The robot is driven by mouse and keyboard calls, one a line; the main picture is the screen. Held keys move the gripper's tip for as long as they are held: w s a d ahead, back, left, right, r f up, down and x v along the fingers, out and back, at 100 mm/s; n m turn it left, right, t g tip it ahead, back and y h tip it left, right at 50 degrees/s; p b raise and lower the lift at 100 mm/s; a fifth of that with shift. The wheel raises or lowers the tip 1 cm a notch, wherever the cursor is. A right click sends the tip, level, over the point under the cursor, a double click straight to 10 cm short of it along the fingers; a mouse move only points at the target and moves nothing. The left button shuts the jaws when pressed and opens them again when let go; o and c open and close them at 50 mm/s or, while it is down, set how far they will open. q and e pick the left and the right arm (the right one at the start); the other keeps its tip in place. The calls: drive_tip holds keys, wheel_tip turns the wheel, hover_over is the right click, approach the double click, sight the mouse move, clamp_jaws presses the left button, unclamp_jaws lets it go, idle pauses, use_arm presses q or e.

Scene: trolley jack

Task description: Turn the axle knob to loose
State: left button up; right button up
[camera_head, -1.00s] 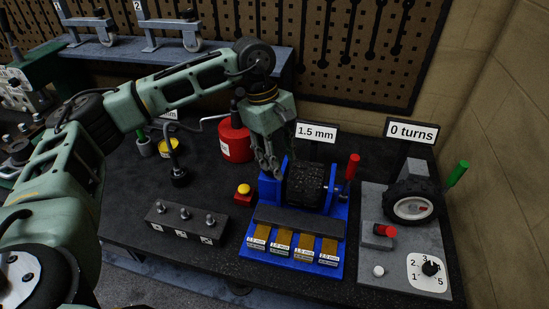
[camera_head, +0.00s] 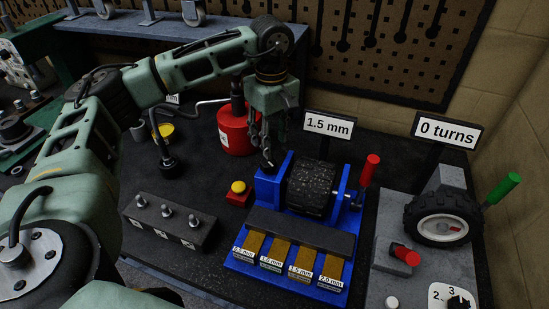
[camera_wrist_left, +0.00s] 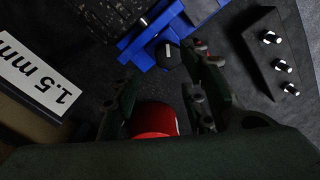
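The axle knob looks to be the small black knob (camera_wrist_left: 167,55) on the blue stand (camera_wrist_left: 140,50) in the left wrist view. In the head view, a dark knob (camera_head: 268,168) shows at the left end of the blue stand (camera_head: 262,190), which carries a black textured roller (camera_head: 312,188). My left gripper (camera_head: 262,150) hangs just above and behind that knob. In the left wrist view its fingers (camera_wrist_left: 163,78) are spread apart, with the knob just beyond the tips. Nothing is held. Any loose or tight marking on the knob is not readable. My right gripper is not in view.
A red can (camera_head: 233,132) stands left of the gripper. A yellow-topped red button (camera_head: 238,191) and a block with several studs (camera_head: 170,220) lie in front. A "1.5 mm" sign (camera_head: 328,124) stands behind the stand. A grey wheel unit (camera_head: 445,225) is at right, with a "0 turns" sign (camera_head: 447,131).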

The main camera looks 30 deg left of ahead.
sight(271, 160)
use_arm(q)
drive_tip(key=f, duration=0.2)
drive_tip(key=f+p, duration=0.2)
drive_tip(key=f, duration=0.1)
drive_tip(key=shift+s+f, duration=0.35)
drive_tip(key=shift+s, duration=0.05)
drive_tip(key=shift+w+f, duration=0.15)
drive_tip(key=shift+f, duration=0.35)
drive_tip(key=shift+c, duration=0.5)
